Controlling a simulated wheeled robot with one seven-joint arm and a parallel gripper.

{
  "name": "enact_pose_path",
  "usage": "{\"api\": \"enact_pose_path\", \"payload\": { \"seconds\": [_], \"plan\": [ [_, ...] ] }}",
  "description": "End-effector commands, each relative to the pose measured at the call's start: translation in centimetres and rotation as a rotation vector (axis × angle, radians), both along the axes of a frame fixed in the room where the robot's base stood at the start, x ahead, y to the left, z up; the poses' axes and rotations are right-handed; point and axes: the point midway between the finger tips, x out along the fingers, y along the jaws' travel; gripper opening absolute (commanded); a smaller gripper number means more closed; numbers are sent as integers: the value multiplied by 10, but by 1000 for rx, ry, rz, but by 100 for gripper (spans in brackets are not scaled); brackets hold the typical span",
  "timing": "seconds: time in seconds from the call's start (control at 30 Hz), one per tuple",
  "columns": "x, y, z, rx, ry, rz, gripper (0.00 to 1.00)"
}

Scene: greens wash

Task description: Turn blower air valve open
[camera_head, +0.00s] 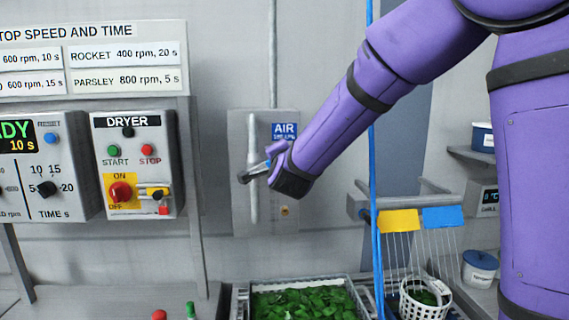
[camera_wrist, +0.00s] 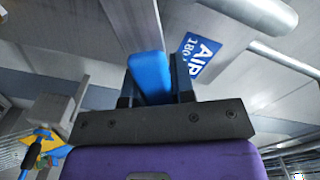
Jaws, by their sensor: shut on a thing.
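The air valve sits on a grey wall panel (camera_head: 290,222) with a blue AIR label (camera_head: 285,131), which also shows in the wrist view (camera_wrist: 200,58). A pale vertical pipe (camera_head: 252,205) runs down the panel's left side. In the wrist view, the blue valve handle (camera_wrist: 150,76) lies between the fingers of my gripper (camera_wrist: 158,92), which is shut on it. In the head view, my gripper (camera_head: 275,168) reaches the valve from the right; its wrist hides part of the handle. A grey lever-like part (camera_head: 250,174) crosses the pipe, roughly level and slightly tilted.
The dryer control box (camera_head: 137,195) is on the left, with a red ON/OFF knob (camera_head: 120,191). A crate of greens (camera_head: 260,289) stands below the valve. A blue vertical hose (camera_head: 373,230) and a rack with yellow and blue tags (camera_head: 398,221) are to the right.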

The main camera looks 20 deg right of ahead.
Motion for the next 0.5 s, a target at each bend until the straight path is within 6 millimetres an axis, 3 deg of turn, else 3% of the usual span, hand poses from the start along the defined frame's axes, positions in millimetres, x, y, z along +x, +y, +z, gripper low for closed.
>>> {"api": "enact_pose_path", "payload": {
  "seconds": [0.5],
  "plan": [
    [4,22,25,-403,81,1,0]
  ]
}}
